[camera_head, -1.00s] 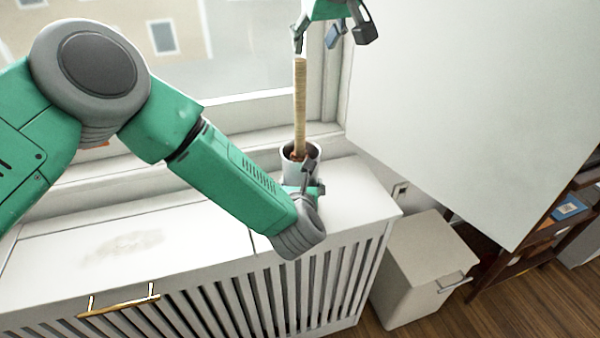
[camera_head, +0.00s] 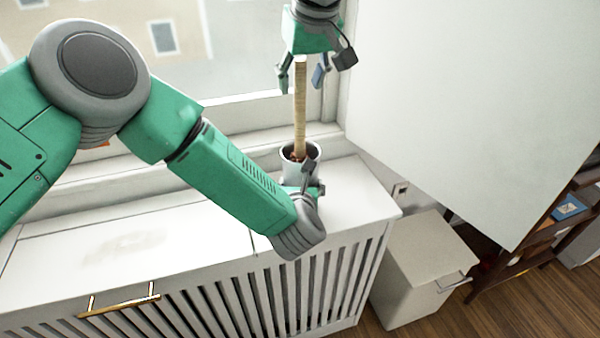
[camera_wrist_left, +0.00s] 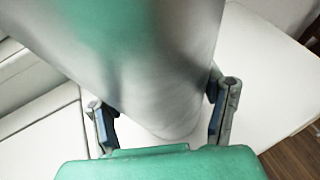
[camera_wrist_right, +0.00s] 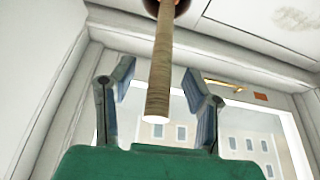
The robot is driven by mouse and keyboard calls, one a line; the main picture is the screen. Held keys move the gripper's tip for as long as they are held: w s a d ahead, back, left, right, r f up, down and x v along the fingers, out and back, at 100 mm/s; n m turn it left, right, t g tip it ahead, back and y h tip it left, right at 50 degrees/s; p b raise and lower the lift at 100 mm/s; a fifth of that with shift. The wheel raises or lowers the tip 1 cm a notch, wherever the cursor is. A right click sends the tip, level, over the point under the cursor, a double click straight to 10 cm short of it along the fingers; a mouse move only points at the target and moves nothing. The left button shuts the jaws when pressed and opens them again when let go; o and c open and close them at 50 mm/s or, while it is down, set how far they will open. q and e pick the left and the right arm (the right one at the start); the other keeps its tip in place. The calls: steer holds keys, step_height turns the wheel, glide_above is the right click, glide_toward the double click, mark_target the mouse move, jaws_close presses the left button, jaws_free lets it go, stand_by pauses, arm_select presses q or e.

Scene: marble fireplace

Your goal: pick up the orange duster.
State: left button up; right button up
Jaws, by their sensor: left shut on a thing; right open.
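The orange duster's pale wooden handle (camera_head: 300,105) stands upright out of a grey metal cup (camera_head: 291,172). A little reddish-orange shows at the cup's mouth; the rest of the head is hidden inside. My left gripper (camera_head: 310,180) is shut on the cup, whose smooth grey side fills the space between its fingers in the left wrist view (camera_wrist_left: 165,105). My right gripper (camera_head: 301,80) is open and points down over the handle's top. In the right wrist view the handle (camera_wrist_right: 160,65) lies between the two spread fingers, with gaps on both sides.
The cup stands on a white slatted radiator cover (camera_head: 190,215) below a window. A large white panel (camera_head: 460,90) is close on the right. A white bin (camera_head: 425,262) and a dark shelf (camera_head: 540,245) stand lower right. The cover's left top is clear.

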arm_select(q)
steer(key=shift+w, duration=0.1)
arm_select(e)
steer(key=x, duration=0.4)
steer(key=shift+w, duration=0.1)
jaws_close()
steer(key=shift+r, duration=0.2)
step_height(320, 180, up, 10)
glide_above(298, 93)
steer(key=w, duration=0.2)
steer(key=shift+f, duration=0.1)
